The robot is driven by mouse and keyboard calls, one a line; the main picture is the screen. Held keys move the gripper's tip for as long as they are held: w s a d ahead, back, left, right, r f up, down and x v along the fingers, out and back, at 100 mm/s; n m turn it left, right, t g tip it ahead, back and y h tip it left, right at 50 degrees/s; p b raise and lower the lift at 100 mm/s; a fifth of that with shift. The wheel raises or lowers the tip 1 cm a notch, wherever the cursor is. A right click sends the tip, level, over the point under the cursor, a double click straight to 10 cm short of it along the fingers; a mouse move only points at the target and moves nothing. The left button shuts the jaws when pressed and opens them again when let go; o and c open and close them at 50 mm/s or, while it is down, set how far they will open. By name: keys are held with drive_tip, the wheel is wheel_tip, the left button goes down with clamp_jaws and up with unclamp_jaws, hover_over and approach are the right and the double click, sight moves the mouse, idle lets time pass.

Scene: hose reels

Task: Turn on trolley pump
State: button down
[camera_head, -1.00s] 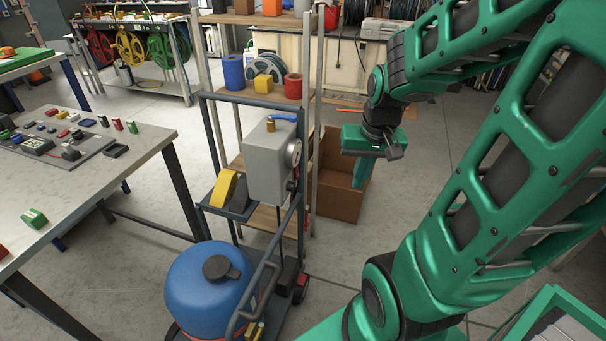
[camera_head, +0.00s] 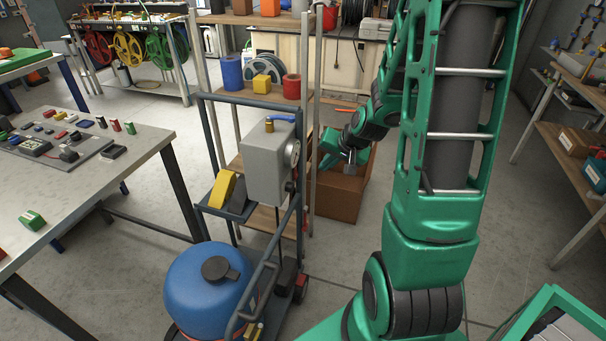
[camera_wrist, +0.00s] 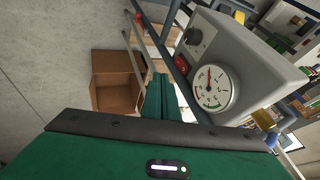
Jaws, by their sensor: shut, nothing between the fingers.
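The trolley pump stands upright in the middle of the head view. Its grey control box (camera_head: 268,165) sits on a dark frame above a blue tank (camera_head: 208,290). In the wrist view the box's face shows a white dial gauge (camera_wrist: 212,88), a black knob (camera_wrist: 194,37) and a small red part (camera_wrist: 187,65) between them. I cannot tell the red part's position. A blue lever (camera_head: 283,117) and a brass fitting (camera_head: 269,126) are on top of the box. My gripper (camera_head: 326,152) is shut and empty, to the right of the box and apart from it; its fingers (camera_wrist: 165,100) point past the box's face.
A brown open carton (camera_head: 338,195) stands on the floor behind my gripper. A workbench (camera_head: 110,165) is at left. Floor between trolley and right-hand shelving is partly covered by my arm.

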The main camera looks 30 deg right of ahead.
sight(296, 172)
drive_tip(key=w+a+f, duration=0.2)
drive_tip(key=w+f, duration=0.6)
drive_tip(key=w, duration=0.1)
drive_tip(key=shift+a+f, duration=0.25)
drive_tip(key=shift+f, duration=0.05)
drive_tip(key=shift+a+f, duration=0.1)
idle(0.4)
idle(0.4)
